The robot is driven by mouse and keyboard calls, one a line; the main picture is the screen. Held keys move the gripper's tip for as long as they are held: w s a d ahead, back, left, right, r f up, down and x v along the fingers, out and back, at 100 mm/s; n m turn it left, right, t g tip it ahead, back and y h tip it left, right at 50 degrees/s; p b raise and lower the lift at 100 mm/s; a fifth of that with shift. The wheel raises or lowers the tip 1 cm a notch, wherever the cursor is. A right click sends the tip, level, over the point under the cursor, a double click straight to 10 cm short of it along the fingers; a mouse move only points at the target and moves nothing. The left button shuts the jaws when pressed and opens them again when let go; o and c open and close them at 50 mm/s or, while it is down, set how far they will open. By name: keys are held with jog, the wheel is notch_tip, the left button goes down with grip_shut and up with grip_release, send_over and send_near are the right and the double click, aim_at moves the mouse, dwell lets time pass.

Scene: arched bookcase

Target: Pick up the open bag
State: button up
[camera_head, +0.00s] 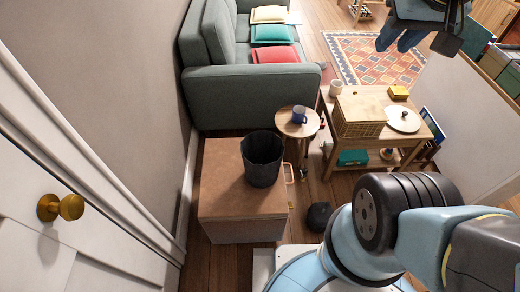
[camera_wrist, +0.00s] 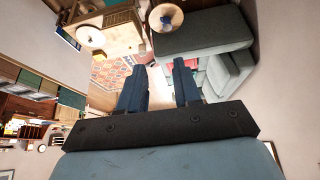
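A dark grey open-topped container (camera_head: 263,158), which looks like the open bag, stands upright on a brown box (camera_head: 218,205) in the head view. I cannot see it clearly in the wrist view. My gripper (camera_head: 400,38) is at the top right of the head view, well away from the bag and partly cut off by the frame edge. In the wrist view my gripper (camera_wrist: 158,80) has its two blue fingers apart, with nothing between them.
A small round stool (camera_head: 298,128) with a blue mug (camera_head: 300,114) stands behind the box. A wooden table (camera_head: 372,140) holds a wicker box, white mug and plate. A green sofa (camera_head: 240,90) is at the back. A white door (camera_head: 60,240) is at left.

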jog(key=w+a+f+n+g, duration=0.2)
jog(key=w+a+f, duration=0.4)
jog(key=w, duration=0.4)
jog(key=n+g, duration=0.3)
jog(key=n, duration=0.5)
send_over(249, 169)
jog(key=shift+h, duration=0.3)
notch_tip(249, 169, down, 46)
jog(key=shift+a+r, duration=0.1)
jog(key=shift+d+f, duration=0.2)
jog(key=shift+f, duration=2.5)
jog(key=shift+c, duration=0.4)
grip_shut()
